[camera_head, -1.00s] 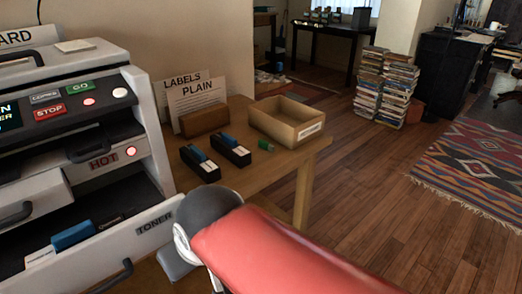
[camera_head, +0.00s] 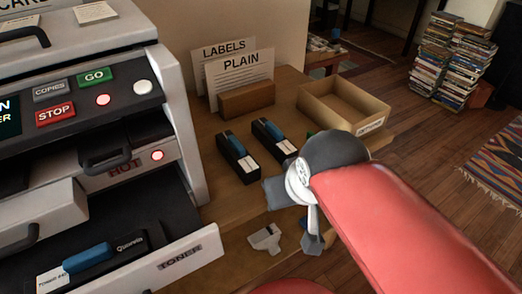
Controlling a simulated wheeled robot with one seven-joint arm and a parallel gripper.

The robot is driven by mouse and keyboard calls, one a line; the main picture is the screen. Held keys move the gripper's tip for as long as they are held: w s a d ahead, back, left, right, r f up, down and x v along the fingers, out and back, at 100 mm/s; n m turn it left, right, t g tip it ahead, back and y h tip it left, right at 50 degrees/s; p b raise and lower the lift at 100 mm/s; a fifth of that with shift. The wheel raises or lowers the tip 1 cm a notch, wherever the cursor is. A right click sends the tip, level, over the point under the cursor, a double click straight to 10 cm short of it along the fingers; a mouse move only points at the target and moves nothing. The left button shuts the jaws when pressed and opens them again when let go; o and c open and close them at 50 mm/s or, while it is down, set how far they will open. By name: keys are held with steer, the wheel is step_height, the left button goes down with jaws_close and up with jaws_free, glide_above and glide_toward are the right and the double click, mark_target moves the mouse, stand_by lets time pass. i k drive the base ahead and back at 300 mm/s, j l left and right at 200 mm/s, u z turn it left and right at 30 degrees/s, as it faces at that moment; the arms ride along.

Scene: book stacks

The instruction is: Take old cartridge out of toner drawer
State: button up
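The toner drawer (camera_head: 190,256) is pulled out at the lower left of the copier. A dark cartridge with a blue grip (camera_head: 88,257) and white labels lies in it, partly cut off by the frame's lower left. My gripper (camera_head: 290,241) hangs right of the drawer, in front of the table, apart from the cartridge. Its two grey fingers are spread with nothing between them. Two black cartridges with blue grips, a left one (camera_head: 237,157) and a right one (camera_head: 274,139), lie on the table.
The wooden table (camera_head: 215,190) holds an open wooden tray (camera_head: 343,105) and the LABELS and PLAIN cards (camera_head: 240,72). The copier's HOT part (camera_head: 126,165) sits above the drawer with a lit red lamp. Book stacks (camera_head: 452,60) stand on the floor behind.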

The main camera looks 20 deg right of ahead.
mark_target(79, 269)
steer(key=u, duration=0.4)
steer(key=k+j+u, duration=0.1)
steer(key=u, duration=0.65)
steer(key=j+u, duration=0.15)
steer(key=u, duration=0.2)
steer(key=k+j+z, duration=0.4)
steer(key=k, duration=0.25)
steer(key=j, duration=0.1)
